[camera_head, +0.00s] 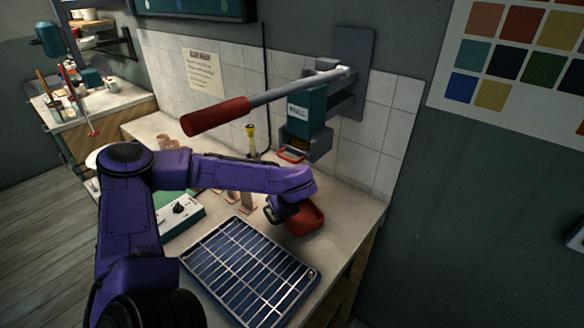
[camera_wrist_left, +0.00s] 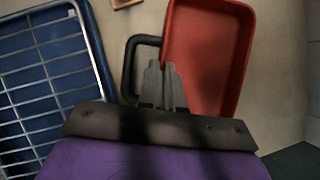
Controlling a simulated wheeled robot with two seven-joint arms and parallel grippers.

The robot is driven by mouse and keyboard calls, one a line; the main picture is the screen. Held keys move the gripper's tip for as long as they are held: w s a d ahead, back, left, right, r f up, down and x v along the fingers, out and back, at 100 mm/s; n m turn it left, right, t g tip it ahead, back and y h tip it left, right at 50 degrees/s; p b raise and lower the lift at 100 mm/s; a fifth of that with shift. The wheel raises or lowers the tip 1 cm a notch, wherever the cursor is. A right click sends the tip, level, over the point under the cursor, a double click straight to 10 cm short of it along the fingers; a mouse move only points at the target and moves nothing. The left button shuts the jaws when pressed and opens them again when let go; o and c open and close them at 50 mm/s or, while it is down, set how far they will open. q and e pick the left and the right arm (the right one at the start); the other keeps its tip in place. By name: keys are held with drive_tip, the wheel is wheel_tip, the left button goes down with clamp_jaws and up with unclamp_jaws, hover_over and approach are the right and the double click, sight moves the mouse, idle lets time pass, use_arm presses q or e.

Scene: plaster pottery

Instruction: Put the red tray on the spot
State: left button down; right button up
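The red tray (camera_head: 308,218) is a shallow open tray at the right of the worktop, partly hidden behind my left gripper (camera_head: 284,213). In the left wrist view the red tray (camera_wrist_left: 213,60) shows its inside and a dark loop handle (camera_wrist_left: 131,65) on its left side. My left gripper (camera_wrist_left: 162,66) has its fingers nearly together over the tray's left rim, beside the handle, and appears shut on that rim. Whether the tray touches the worktop is hard to tell. No marked spot can be made out. My right gripper is not in view.
A blue tray with a metal grid (camera_head: 222,262) lies at the worktop's front, left of the red tray. A wall press with a red-gripped lever (camera_head: 215,117) hangs above. A control box (camera_head: 180,210) stands behind my arm. The worktop edge is close on the right.

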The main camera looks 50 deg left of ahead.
use_arm(q)
drive_tip(key=shift+w+a+f, duration=0.1)
drive_tip(key=shift+w+f, duration=0.3)
drive_tip(key=shift+w, duration=0.45)
drive_tip(key=w+f, duration=0.2)
drive_tip(key=w, duration=0.1)
drive_tip(key=shift+a+f, duration=0.1)
drive_tip(key=shift+f, duration=0.1)
drive_tip(key=shift+s+f, duration=0.1)
drive_tip(key=c, duration=1.3)
unclamp_jaws()
drive_tip(key=shift+r, duration=0.35)
drive_tip(key=shift+s+d+r+b, duration=0.25)
drive_tip(key=shift+d+r+b, duration=0.15)
drive_tip(key=shift+d+r, duration=0.65)
drive_tip(key=s+d+b, duration=0.1)
drive_tip(key=d, duration=0.2)
drive_tip(key=s+d+b, duration=0.1)
drive_tip(key=d, duration=0.2)
drive_tip(key=s+d+b, duration=0.1)
drive_tip(key=d, duration=0.3)
drive_tip(key=shift+b, duration=0.35)
drive_tip(key=shift+s+d+r, duration=0.1)
drive_tip(key=shift+s+d, duration=0.05)
drive_tip(key=shift+d, duration=0.25)
